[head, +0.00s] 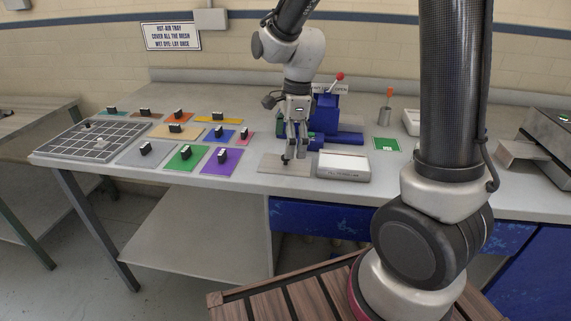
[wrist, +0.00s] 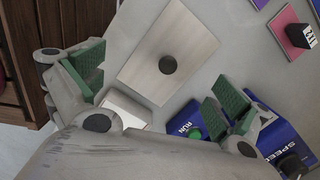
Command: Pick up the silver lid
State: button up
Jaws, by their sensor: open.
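The silver lid (head: 270,165) is a flat rectangular plate with a dark round knob, lying on the bench top. In the head view my gripper (head: 292,153) points down over it and hides part of it, including most of the knob. In the wrist view the lid (wrist: 150,72) lies flat and whole, its dark knob near its middle. My gripper (wrist: 160,86) has its green-padded fingers wide apart, with nothing between them. The knob shows beyond the line between the fingertips. How high the fingertips are above the lid is hard to tell.
A white box (head: 343,166) stands right beside the lid. A blue machine (head: 327,118) with a red-tipped lever is behind my gripper. Several coloured plates with black handles, such as the purple one (head: 221,165), and a grid tray (head: 88,145) lie to the left.

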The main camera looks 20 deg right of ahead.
aim_at(286, 161)
jog(key=f, duration=0.5)
jog(key=shift+w+a, duration=0.1)
jog(key=shift+a, duration=0.15)
jog(key=shift+r, duration=0.1)
jog(key=shift+c, duration=0.2)
jog(key=c, duration=2)
grip_shut()
